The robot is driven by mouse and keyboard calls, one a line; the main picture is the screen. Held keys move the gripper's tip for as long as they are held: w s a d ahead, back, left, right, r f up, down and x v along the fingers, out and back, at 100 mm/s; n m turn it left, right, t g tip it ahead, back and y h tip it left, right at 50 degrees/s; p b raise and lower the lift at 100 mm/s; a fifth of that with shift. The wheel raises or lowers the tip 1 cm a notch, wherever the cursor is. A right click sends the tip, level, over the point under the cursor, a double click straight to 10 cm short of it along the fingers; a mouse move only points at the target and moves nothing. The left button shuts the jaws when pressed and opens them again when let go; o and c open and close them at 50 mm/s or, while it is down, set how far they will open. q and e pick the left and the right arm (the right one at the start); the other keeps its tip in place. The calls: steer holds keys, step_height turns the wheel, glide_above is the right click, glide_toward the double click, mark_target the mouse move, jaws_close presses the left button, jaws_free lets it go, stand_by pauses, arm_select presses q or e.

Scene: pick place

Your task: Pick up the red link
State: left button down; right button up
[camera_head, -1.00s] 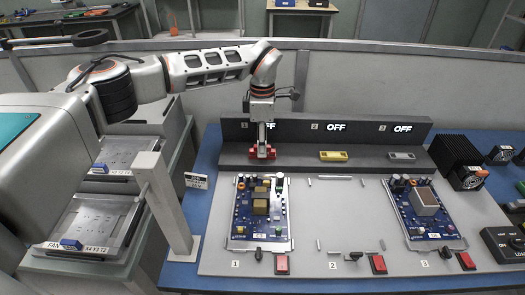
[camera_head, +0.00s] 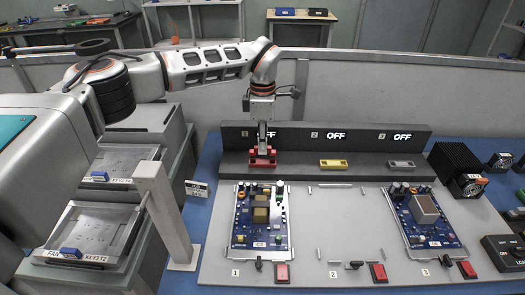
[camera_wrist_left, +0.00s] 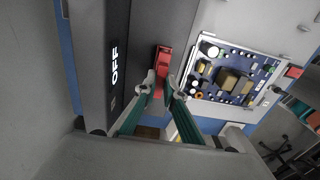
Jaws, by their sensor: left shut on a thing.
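The red link (camera_head: 262,162) sits at the left end of the grey ledge, in front of the number 1 mark. My left gripper (camera_head: 262,148) points down from above and is shut on it. In the left wrist view the fingertips (camera_wrist_left: 162,92) close at the near end of the red link (camera_wrist_left: 163,62), and the rest of it stays visible. The link appears on or very near the ledge; I cannot tell a gap. My right gripper is not in view.
A yellow link (camera_head: 333,164) and a grey link (camera_head: 401,164) lie farther right on the ledge (camera_head: 366,170). Circuit boards (camera_head: 260,215) lie on the grey panel in front. A pale post (camera_head: 165,215) stands at left, and a black finned block (camera_head: 455,168) at right.

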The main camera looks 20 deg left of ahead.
arm_select(q)
step_height(320, 180, up, 20)
steer(key=p, duration=0.6)
steer(key=shift+r+p, duration=0.25)
steer(key=shift+p, duration=0.05)
stand_by(1.2)
stand_by(0.5)
